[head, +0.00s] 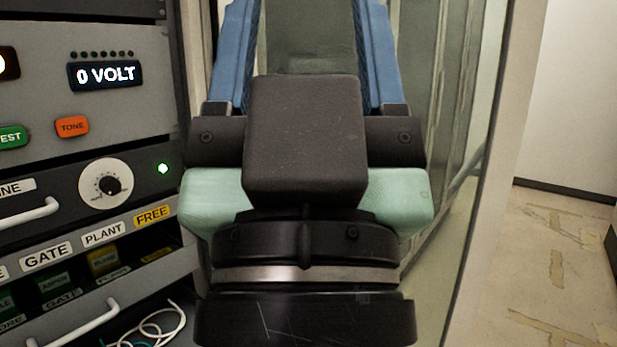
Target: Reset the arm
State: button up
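My gripper (305,12) fills the middle of the head view and points away from me. Its two blue fingers stand wide apart, with nothing seen between them but the grey-green surface behind. The far fingertips run up to the top edge of the picture and may be cut off. A dark block, a mint-green part and black wrist rings of my own arm show below the fingers and hide what lies behind them.
At left stands a rack panel with a "0 VOLT" display (105,74), an orange TONE button (72,127), a white dial (106,184) and labelled buttons. Pale handles (72,330) stick out. A loose cable (150,328) lies low. A glassy panel (455,110) stands close at right; worn floor (560,260) lies beyond.

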notch_tip(320, 180, up, 20)
jog(key=p, duration=1.7)
jog(key=shift+p, duration=0.35)
jog(key=shift+w+f, duration=0.1)
jog(key=shift+f, duration=0.05)
